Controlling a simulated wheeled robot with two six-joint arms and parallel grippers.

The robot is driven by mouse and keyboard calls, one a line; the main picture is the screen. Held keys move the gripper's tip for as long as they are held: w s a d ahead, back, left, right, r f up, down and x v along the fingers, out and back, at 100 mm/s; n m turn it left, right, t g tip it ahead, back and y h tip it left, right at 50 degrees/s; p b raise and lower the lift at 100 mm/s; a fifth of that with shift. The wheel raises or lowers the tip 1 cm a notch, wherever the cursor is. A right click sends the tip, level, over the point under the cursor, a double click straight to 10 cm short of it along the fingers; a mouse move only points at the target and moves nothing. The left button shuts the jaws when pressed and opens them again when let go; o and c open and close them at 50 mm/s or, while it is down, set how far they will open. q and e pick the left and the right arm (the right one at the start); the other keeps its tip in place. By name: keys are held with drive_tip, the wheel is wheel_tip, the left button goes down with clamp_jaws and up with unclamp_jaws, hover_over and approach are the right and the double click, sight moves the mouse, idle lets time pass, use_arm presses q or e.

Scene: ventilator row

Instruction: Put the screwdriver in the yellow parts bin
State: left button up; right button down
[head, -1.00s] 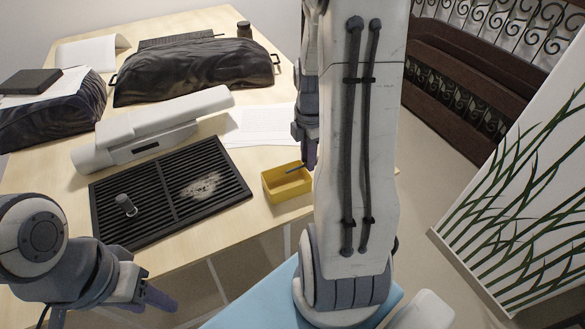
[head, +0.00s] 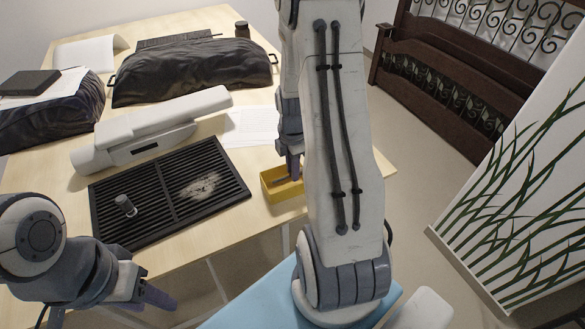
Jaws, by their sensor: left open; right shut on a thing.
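The yellow parts bin (head: 268,190) stands near the right edge of the table, partly hidden behind my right arm. My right gripper (head: 293,172) is over the bin, its fingertips pointing down at the opening. It is shut on a thin thing, which I take to be the screwdriver (head: 281,181); little of it shows, low at the bin's opening. I cannot tell whether it touches the bin's floor. My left gripper (head: 162,298) is open and empty, low at the left, in front of the table's near edge.
A white long device (head: 150,130), papers (head: 248,127) and dark covered bulky items (head: 190,72) lie behind.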

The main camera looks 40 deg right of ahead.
drive_tip(key=shift+f, duration=0.55)
drive_tip(key=c, duration=0.7)
unclamp_jaws()
drive_tip(key=shift+r, duration=0.55)
wheel_tip(320, 180, up, 12)
drive_tip(key=s+a+r+m, duration=0.1)
drive_tip(key=a+r+m, duration=0.1)
drive_tip(key=a, duration=0.8)
drive_tip(key=s+a+r+m, duration=0.1)
drive_tip(key=s+a+r, duration=0.1)
drive_tip(key=a, duration=0.8)
drive_tip(key=s+a+m+y, duration=0.1)
drive_tip(key=s+a+m, duration=0.4)
drive_tip(key=s+a, duration=0.6)
drive_tip(key=shift+s+r, duration=0.15)
drive_tip(key=shift+s, duration=1)
